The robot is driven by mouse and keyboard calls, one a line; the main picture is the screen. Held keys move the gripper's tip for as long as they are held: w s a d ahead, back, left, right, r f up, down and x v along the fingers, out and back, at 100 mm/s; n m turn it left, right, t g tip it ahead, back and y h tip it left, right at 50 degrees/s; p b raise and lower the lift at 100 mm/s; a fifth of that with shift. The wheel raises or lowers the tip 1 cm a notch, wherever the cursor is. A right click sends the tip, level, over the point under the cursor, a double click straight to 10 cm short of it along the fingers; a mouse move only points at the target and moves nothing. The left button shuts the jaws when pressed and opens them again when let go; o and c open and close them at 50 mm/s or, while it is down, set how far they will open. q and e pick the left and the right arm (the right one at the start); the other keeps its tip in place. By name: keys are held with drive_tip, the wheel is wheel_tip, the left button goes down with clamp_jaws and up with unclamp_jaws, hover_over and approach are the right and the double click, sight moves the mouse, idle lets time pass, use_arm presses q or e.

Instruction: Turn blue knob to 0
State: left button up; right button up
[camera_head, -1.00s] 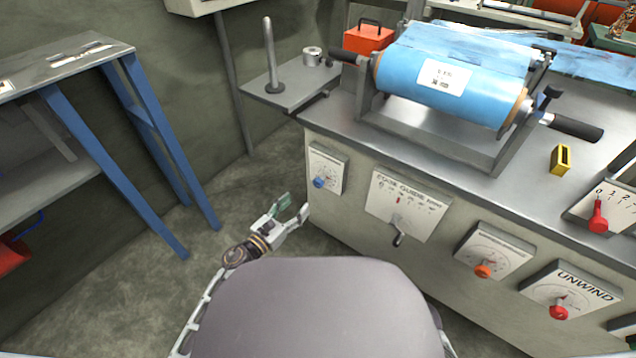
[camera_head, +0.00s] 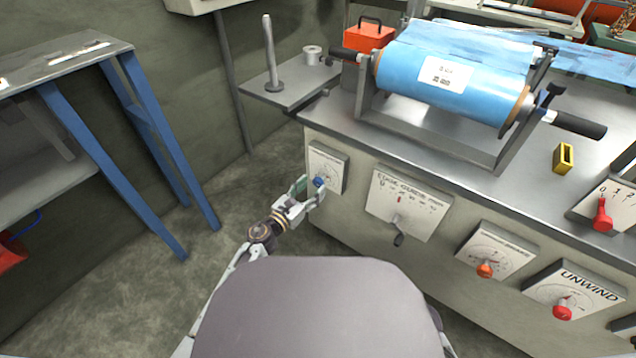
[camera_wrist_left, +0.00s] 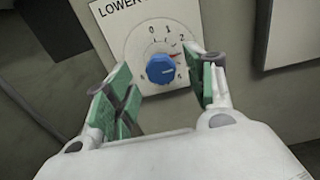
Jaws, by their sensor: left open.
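The blue knob (camera_head: 319,182) sits on a white dial plate at the left end of the machine's front panel. In the left wrist view the blue knob (camera_wrist_left: 160,69) is below an arc of numbers with 0 near the top, and a red mark shows at its upper right, near the 2. My left gripper (camera_head: 310,188) is open at the knob. In the left wrist view its green-padded fingers (camera_wrist_left: 160,92) stand either side of the knob, nearer the camera; I cannot tell whether they touch it. My right gripper does not show.
An edge guide plate (camera_head: 408,203) with a lever is right of the dial. An orange knob (camera_head: 485,269) and a red knob (camera_head: 562,312) are farther right. A blue film roll (camera_head: 450,80) lies on the machine top. A blue-legged table (camera_head: 150,150) stands left, with free floor between.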

sight(316, 183)
use_arm(q)
drive_tip(key=shift+b+x, duration=0.3)
drive_tip(key=shift+x, duration=1.75)
drive_tip(key=shift+c, duration=0.2)
drive_tip(key=c, duration=1)
